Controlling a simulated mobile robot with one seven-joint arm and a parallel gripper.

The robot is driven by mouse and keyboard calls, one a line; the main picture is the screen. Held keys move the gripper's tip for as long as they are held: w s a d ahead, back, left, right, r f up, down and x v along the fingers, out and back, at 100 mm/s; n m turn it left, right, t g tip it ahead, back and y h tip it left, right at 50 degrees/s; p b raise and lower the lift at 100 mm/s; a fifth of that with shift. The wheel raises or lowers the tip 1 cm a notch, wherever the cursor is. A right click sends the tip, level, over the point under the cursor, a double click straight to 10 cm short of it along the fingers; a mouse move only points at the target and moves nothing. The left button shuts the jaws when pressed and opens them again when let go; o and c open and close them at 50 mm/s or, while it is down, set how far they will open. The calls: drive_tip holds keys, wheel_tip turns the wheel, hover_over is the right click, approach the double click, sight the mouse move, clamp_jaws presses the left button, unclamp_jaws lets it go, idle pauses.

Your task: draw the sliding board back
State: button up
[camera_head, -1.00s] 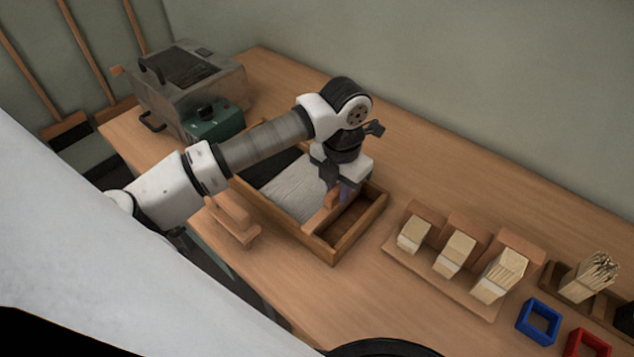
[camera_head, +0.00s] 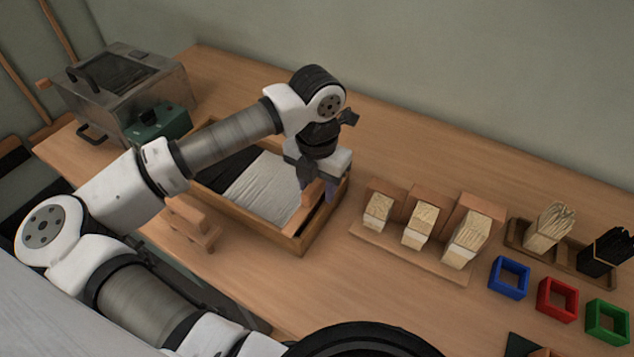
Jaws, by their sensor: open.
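The wooden sliding board (camera_head: 299,216) stands across the wooden tray (camera_head: 258,232), close to its right end wall. A raised wooden grip (camera_head: 313,191) rises from the board. My gripper (camera_head: 317,190) is open and points down at this grip, with a finger on each side of it. I cannot tell whether the fingers touch it. To the left of the board lies a pale, finely ribbed layer (camera_head: 265,187), with a dark layer (camera_head: 233,165) beyond it. My gripper partly hides the far end of the board.
A rack with several pale bristle blocks (camera_head: 420,233) stands right of the tray. Blue (camera_head: 510,278), red (camera_head: 557,299) and green (camera_head: 607,321) frames lie further right. A green box (camera_head: 158,124) and metal machine (camera_head: 125,88) stand behind.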

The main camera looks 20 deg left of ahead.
wheel_tip(320, 180, up, 14)
drive_tip(key=b, duration=0.2)
drive_tip(key=shift+f, duration=0.15)
idle(0.5)
